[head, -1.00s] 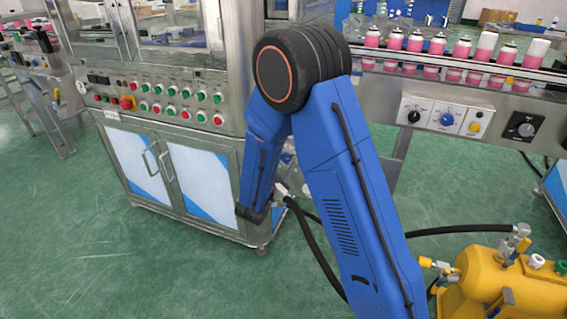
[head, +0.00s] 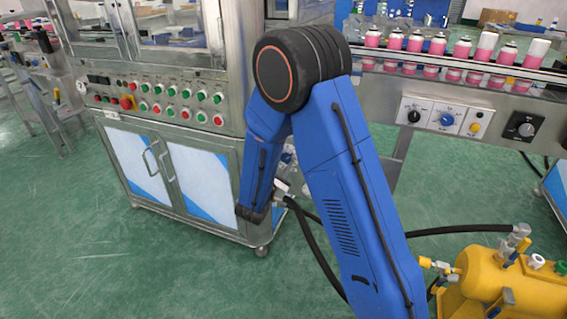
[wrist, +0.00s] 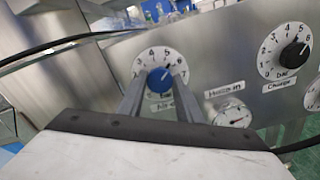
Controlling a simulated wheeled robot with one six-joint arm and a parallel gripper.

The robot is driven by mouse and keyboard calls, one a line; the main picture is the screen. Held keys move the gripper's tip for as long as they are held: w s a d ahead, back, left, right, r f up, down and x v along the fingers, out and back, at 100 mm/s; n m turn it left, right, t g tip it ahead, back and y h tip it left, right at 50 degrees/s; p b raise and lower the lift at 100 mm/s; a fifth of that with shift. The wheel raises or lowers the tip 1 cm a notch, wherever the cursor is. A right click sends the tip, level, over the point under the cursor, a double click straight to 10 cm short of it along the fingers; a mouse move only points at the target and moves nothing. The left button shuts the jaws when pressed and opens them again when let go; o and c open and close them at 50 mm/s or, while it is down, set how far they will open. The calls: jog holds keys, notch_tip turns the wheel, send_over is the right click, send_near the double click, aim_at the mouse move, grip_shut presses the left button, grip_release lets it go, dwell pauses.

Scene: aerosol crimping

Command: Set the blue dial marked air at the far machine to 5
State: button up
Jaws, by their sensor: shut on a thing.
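In the wrist view, the blue dial (wrist: 157,77) sits on a white round scale on a grey metal panel. Numbers 3 to 7 show around its top. Its white mark points to the upper right, around 5 to 6; I cannot read it exactly. The label below the dial is mostly hidden by my fingers. My gripper (wrist: 160,87) is shut on the blue dial, one finger at each side.
In the head view, a cabinet with buttons (head: 160,105) stands left, a conveyor with pink cans (head: 437,44) right, and a yellow tank (head: 500,288) front right.

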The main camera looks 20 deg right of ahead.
jog(key=shift+n, duration=1.6)
jog(key=o, duration=1)
jog(key=shift+o, duration=0.2)
jog(key=shift+s+a, duration=0.1)
jog(key=v, duration=1.7)
